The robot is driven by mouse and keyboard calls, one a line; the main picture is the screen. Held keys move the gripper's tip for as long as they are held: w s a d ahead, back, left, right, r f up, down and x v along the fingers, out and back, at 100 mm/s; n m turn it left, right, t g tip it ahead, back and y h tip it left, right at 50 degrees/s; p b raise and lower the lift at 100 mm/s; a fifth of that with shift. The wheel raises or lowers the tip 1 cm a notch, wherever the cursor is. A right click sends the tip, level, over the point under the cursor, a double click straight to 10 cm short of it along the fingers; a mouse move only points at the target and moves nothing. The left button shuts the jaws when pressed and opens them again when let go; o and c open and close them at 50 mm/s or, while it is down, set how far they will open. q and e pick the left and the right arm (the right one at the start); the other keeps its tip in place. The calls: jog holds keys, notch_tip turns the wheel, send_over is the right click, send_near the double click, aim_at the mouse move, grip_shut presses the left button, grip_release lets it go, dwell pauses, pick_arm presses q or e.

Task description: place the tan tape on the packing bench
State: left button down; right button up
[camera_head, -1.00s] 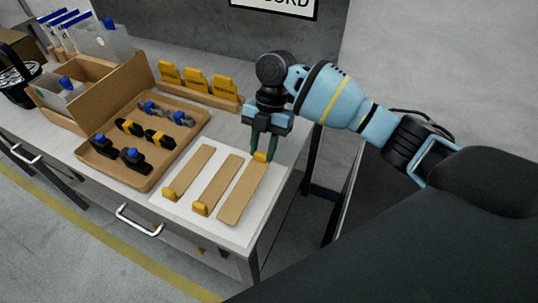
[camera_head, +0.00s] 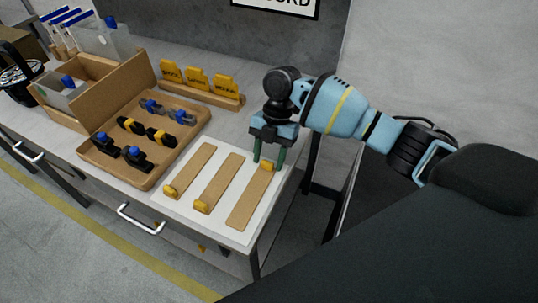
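I see no roll of tape. Three flat tan strips lie side by side on a white sheet (camera_head: 220,226) at the bench's right end: a left strip (camera_head: 193,167), a middle strip (camera_head: 223,178) and a right strip (camera_head: 248,200). The left and middle strips have a yellow block at the near end. The right strip has a yellow block (camera_head: 267,167) at its far end. My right gripper (camera_head: 269,165) points down over that far end, its fingers apart on either side of the yellow block and seemingly clear of it. My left gripper is out of view.
A tan tray (camera_head: 128,181) with several black, yellow and blue clamps is left of the sheet. The bench (camera_head: 222,120) is bare between rack and sheet.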

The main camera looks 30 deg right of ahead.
jog(key=shift+r, duration=0.1)
jog(key=v, duration=1.2)
jog(key=shift+s+a, duration=0.1)
dwell(1.5)
